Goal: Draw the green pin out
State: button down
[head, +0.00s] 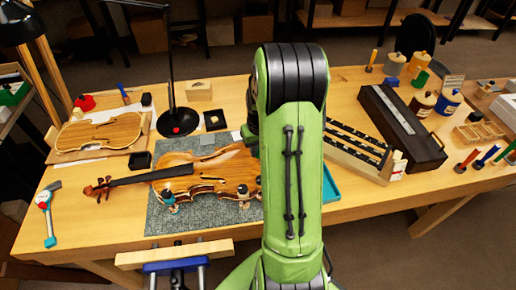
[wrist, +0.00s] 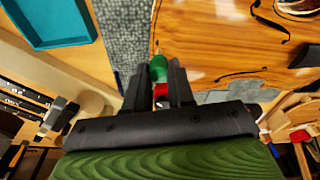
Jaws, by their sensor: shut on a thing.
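In the wrist view my gripper (wrist: 157,72) is shut on the green pin (wrist: 158,68), which sits between its dark fingertips. I cannot tell whether the tip is in or touching anything. A small red thing (wrist: 161,91) shows between the fingers, lower down. In the head view the violin (head: 215,163) lies on the bench with its neck to the left. My green arm hides my gripper, the pin and the violin's right end there.
The violin rests on a grey mat (head: 165,220). A teal tray (wrist: 50,22) lies near the mat. A black lamp (head: 172,70) stands behind the violin. A long dark box (head: 400,125) and several jars fill the right side. A clamp (head: 175,265) is at the front edge.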

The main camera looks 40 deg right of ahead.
jog(key=shift+r, duration=0.35)
notch_tip(320, 180, up, 7)
jog(key=p, duration=0.6)
jog(key=shift+r, duration=0.1)
jog(key=shift+f, duration=0.2)
